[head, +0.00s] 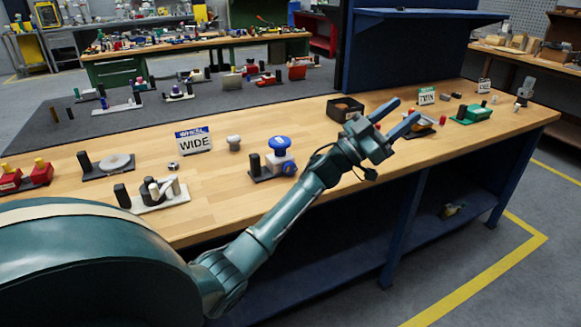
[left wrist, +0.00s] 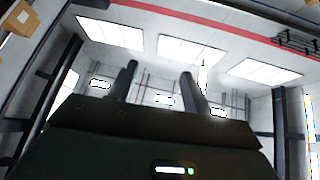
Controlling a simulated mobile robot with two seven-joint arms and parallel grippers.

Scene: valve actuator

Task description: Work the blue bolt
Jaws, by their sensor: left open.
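No part that I can clearly tell as a blue bolt shows. The clearest blue item is a round blue knob (head: 279,142) on top of a white and blue valve-like fixture (head: 280,161), on a dark base with a black post, at the middle of the bench. My left gripper (head: 407,109) is open and empty. It is in the air to the right of this fixture, its fingers pointing up and right. In the left wrist view its two fingers (left wrist: 158,72) stand apart with only ceiling and wall behind. My right gripper is not in view.
The wooden bench (head: 225,190) carries a WIDE sign (head: 194,140), red blocks (head: 38,173), a pale disc fixture (head: 116,162), a white plate with posts (head: 158,193), a dark open box (head: 345,108) and a green block (head: 474,113). Bare wood lies left of the blue-knob fixture.

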